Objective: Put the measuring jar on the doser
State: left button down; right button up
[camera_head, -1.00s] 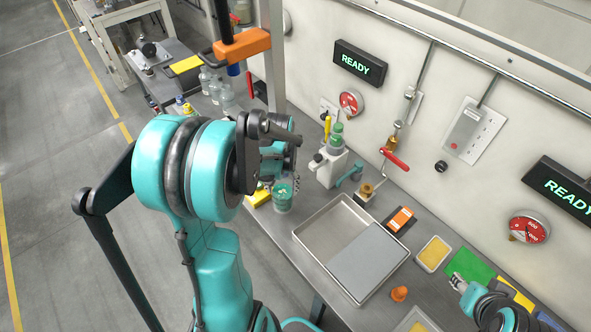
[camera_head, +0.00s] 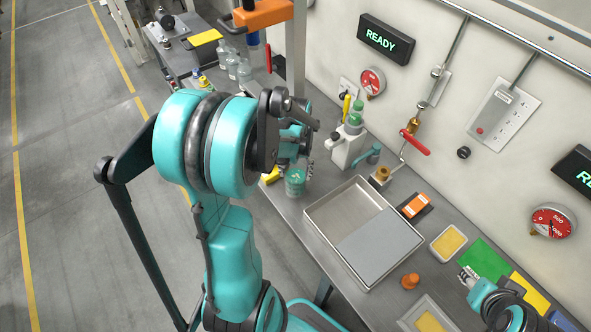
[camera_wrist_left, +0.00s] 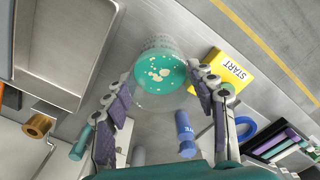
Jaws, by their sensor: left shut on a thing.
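A clear jar with speckled teal contents, apparently the measuring jar (camera_head: 295,184), stands between the fingers of my left gripper (camera_head: 302,168). In the left wrist view the jar (camera_wrist_left: 161,75) sits between both fingers of the left gripper (camera_wrist_left: 163,85), which is shut on it. I cannot tell whether its base touches the bench. A white device with a green-topped part, probably the doser (camera_head: 346,150), stands on the bench right of and behind the jar. My right gripper (camera_head: 467,275) is at the lower right by a green mat; its fingers are too small to judge.
A metal tray (camera_head: 325,248) lies just right of the jar. A yellow START block (camera_wrist_left: 221,70) is beside the jar. A teal-handled part (camera_head: 368,157) and a red-handled valve (camera_head: 415,143) stand near the white device. Bottles (camera_head: 240,66) are at the back left.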

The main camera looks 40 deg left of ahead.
pick_arm(q)
jog(key=shift+f, duration=0.5)
jog(key=shift+f+b, duration=0.1)
jog(key=shift+b, duration=0.2)
jog(key=shift+f+b, duration=0.6)
jog(key=shift+f, duration=0.05)
jog(key=shift+f, duration=0.2)
jog(key=shift+c, duration=2.2)
grip_release()
jog(key=shift+r, duration=0.1)
notch_tip(320, 180, up, 12)
